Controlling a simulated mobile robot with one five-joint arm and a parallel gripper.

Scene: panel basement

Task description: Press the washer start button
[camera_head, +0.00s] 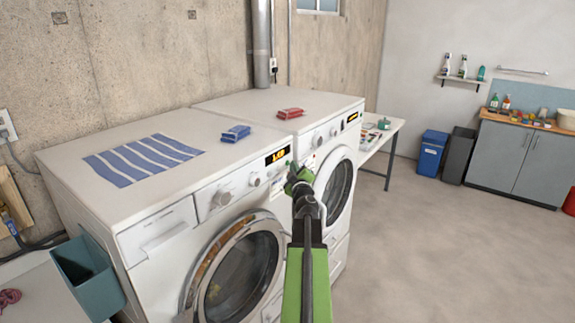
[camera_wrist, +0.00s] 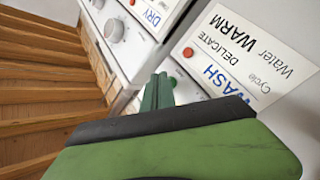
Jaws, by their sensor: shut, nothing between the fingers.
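The washer is the left white front-loader (camera_head: 165,228) in the head view, with a lit orange display and knobs on its front panel. My gripper (camera_head: 291,172) is in front of that panel's right end, near the gap between the machines, and hides part of it. In the wrist view a red button (camera_wrist: 188,52) sits beside a label reading WASH (camera_wrist: 228,83), DELICATE and WARM. My shut, empty green fingers (camera_wrist: 158,84) are below and left of this button in the picture. They appear apart from it.
The right machine (camera_head: 285,101) stands close beside the washer; a DRY label and second red button (camera_wrist: 131,2) show in the wrist view. A blue cloth pack (camera_head: 236,133), a red one (camera_head: 290,113) and a striped towel (camera_head: 142,160) lie on top. Floor at right is clear.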

